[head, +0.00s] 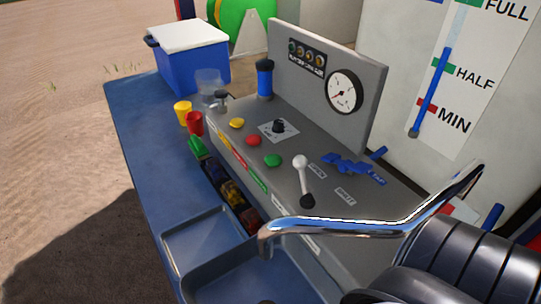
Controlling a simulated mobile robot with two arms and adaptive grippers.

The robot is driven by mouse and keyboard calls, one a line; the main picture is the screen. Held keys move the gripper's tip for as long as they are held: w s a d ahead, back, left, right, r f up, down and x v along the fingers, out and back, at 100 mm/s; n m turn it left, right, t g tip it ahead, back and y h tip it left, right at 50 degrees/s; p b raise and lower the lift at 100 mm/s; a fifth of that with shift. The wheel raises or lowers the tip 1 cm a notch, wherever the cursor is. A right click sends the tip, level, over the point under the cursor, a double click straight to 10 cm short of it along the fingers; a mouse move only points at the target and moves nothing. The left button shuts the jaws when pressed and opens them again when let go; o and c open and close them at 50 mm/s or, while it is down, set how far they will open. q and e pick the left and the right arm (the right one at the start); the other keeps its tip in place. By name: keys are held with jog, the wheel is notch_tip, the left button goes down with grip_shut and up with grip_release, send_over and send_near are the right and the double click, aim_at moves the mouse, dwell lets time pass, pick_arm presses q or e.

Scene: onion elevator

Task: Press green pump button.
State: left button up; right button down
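A round green button (273,160) sits on the sloping grey control panel (225,147), near the middle of the view. It is the nearest of a row of buttons, with a red button (254,140) and a yellow button (237,123) farther back. Nothing touches or covers the green button. I cannot read any pump label beside it. Neither of my grippers is in view.
A white-knobbed lever (304,182) stands right of the green button, and a black knob (280,126) behind it. A chrome rail (350,231) and black ribbed padding (470,260) block the near right. The blue table (150,125) holds a cooler (190,62) and cups.

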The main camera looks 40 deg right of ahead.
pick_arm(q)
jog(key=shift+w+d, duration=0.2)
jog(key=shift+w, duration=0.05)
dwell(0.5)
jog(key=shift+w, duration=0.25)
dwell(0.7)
